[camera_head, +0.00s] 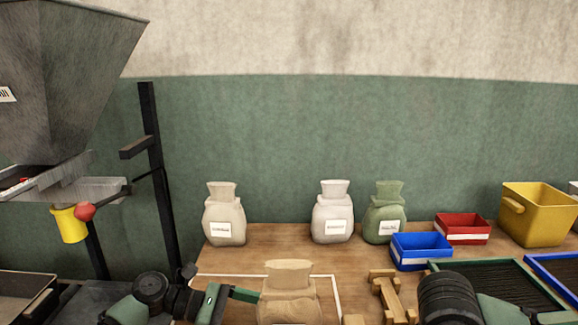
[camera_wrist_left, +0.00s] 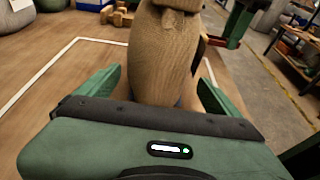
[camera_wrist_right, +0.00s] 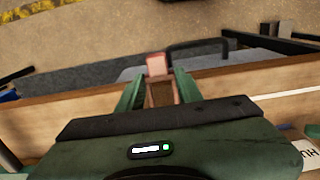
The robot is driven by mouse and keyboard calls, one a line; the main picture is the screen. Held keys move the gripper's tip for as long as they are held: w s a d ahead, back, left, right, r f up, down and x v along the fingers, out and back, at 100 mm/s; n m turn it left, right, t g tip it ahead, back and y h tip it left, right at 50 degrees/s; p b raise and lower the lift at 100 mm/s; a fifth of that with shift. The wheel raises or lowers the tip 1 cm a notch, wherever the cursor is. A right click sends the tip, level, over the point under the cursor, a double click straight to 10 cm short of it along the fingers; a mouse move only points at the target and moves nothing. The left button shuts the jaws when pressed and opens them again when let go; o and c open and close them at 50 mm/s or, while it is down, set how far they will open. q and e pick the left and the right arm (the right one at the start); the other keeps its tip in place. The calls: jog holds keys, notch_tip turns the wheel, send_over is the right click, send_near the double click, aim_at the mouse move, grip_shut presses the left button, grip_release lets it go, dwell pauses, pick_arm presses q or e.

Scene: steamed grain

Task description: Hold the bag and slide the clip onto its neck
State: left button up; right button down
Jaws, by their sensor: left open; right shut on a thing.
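A tan burlap bag (camera_head: 289,295) with a gathered top stands at the front of the table, partly cut off by the lower edge of the head view. In the left wrist view the bag (camera_wrist_left: 165,55) rises between the two green fingers of my left gripper (camera_wrist_left: 158,92). That gripper is open around the bag, with a gap on the left side. My right gripper (camera_wrist_right: 158,92) is shut on a small brown wooden clip (camera_wrist_right: 161,93) with a reddish end. The head view does not show its fingers or the clip.
A white outline (camera_head: 338,298) marks the table around the bag. A wooden stand (camera_head: 388,295) is right of it. Several filled sacks stand behind, with blue (camera_head: 420,251), red (camera_head: 462,229) and yellow (camera_head: 539,214) bins at the right. A hopper (camera_head: 60,80) hangs at the left.

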aim_at(277, 324)
pick_arm(q)
jog(key=p+x, duration=0.1)
jog(key=x, duration=0.2)
jog(key=shift+d+p, duration=0.25)
jog(key=shift+p, duration=0.05)
pick_arm(e)
jog(key=shift+r, duration=0.55)
pick_arm(q)
jog(key=shift+d+f, duration=0.15)
jog(key=shift+d, duration=0.35)
pick_arm(e)
jog(key=shift+r, duration=0.2)
pick_arm(q)
jog(key=shift+d+f, duration=0.15)
jog(key=c, duration=0.9)
